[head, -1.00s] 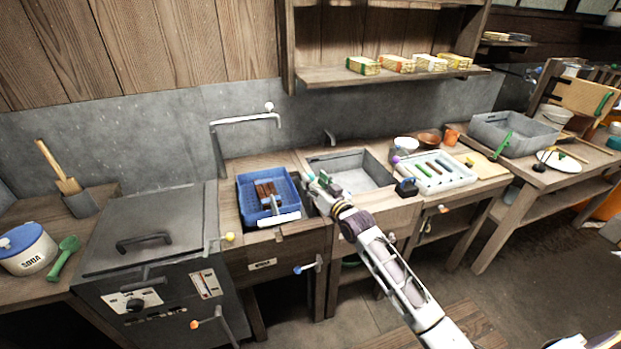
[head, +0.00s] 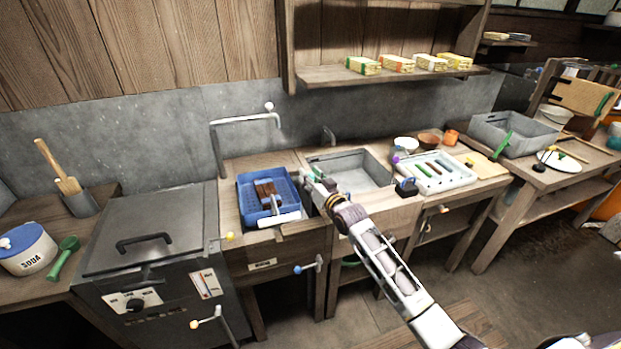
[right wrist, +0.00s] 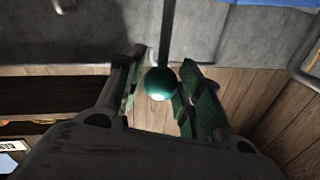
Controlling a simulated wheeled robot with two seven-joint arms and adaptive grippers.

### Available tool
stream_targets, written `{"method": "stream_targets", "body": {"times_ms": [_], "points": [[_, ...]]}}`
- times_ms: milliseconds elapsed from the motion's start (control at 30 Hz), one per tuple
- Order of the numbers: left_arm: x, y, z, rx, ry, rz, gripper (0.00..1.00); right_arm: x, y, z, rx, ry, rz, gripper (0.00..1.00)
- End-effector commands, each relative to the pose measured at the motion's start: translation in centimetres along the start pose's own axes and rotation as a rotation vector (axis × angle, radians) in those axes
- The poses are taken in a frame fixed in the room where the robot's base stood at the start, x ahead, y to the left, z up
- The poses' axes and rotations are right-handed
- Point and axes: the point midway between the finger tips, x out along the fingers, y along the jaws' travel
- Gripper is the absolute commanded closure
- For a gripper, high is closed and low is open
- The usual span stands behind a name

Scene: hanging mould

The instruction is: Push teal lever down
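The teal lever shows in the right wrist view as a glossy teal ball (right wrist: 160,83) on a thin dark rod that runs up from it. My right gripper (right wrist: 163,62) is open, with its green-padded fingers on either side of the ball. The right finger is close to the ball; I cannot tell if it touches. My left gripper is not in view.
The blue tray (head: 247,187) with brown bars stands just left of the gripper. The grey sink (head: 365,178) lies to its right, with a tap behind. A dark metal box (head: 150,235) stands further left. A white tray (head: 455,178) is on the right counter.

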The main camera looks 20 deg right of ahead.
Motion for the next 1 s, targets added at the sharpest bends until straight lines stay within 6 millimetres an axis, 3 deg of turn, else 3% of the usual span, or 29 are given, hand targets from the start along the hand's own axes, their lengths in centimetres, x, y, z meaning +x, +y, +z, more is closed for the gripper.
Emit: {"method": "stream_targets", "body": {"times_ms": [33,233,500,800,1000], "points": [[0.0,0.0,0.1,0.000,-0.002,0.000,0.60,0.0,0.0,0.0,0.000,0.000,0.000,0.75],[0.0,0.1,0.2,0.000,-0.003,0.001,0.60,0.0,0.0,0.0,0.000,0.000,0.000,1.00],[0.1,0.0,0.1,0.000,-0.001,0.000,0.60,0.0,0.1,0.3,0.000,-0.001,0.000,1.00],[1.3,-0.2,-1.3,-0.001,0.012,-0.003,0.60,0.0,0.7,3.5,0.000,-0.003,0.001,1.00],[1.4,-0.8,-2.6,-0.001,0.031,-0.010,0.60,0.0,0.9,4.5,0.000,-0.003,0.001,1.00]]}}
